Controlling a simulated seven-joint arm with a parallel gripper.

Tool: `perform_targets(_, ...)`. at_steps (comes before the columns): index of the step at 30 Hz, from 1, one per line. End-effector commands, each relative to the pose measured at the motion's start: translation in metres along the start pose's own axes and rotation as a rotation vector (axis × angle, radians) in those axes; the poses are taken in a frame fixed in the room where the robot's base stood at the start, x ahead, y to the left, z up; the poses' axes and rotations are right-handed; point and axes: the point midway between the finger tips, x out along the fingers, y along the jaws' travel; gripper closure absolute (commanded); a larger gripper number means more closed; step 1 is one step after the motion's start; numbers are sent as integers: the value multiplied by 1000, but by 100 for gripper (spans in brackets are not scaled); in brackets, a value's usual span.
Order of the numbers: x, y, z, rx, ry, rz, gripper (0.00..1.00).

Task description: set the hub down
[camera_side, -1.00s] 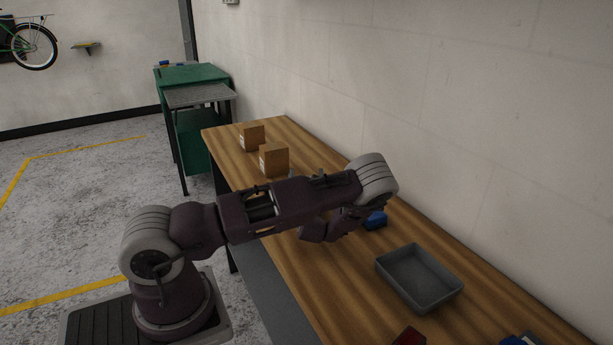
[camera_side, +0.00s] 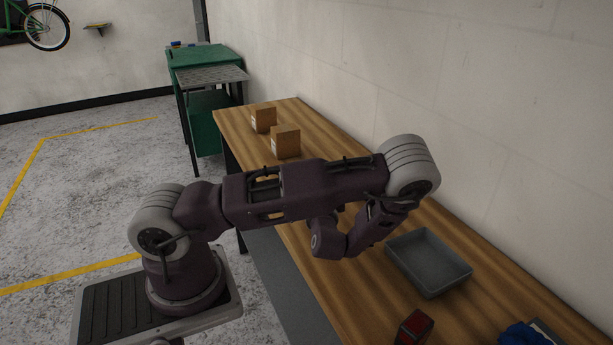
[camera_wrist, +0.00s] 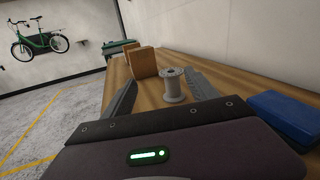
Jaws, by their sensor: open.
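The hub (camera_wrist: 174,88), a grey spool shape with a flange at each end, stands upright on the wooden bench in the wrist view. My gripper (camera_wrist: 163,80) is open, with one finger on each side of the hub in the picture. The hub appears closer to the right finger; I cannot tell whether they touch. In the side view my arm hides the fingers and the hub.
Two cardboard boxes (camera_side: 285,142) (camera_side: 263,119) stand towards the bench's far end. A blue box (camera_wrist: 288,116) is at the right in the wrist view. A grey tray (camera_side: 428,262), a red object (camera_side: 414,328) and a blue object (camera_side: 525,335) are on the near part.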

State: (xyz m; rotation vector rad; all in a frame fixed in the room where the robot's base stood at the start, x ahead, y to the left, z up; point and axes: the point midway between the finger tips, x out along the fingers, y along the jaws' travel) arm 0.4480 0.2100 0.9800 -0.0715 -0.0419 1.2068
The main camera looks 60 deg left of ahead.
Motion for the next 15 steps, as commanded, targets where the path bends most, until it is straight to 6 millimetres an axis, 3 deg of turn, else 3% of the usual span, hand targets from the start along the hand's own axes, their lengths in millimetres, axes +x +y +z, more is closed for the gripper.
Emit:
perform_targets(3, -15, 36, 44, -239, 36, 247, 32)
perform_targets(5, -32, 59, 62, -386, 81, 401, 32)
perform_targets(9, -92, 100, 88, -751, 256, 744, 32)
perform_targets(12, -146, 109, 101, -1029, 444, 948, 32)
perform_targets(15, -202, 103, 119, -1304, 670, 1089, 32)
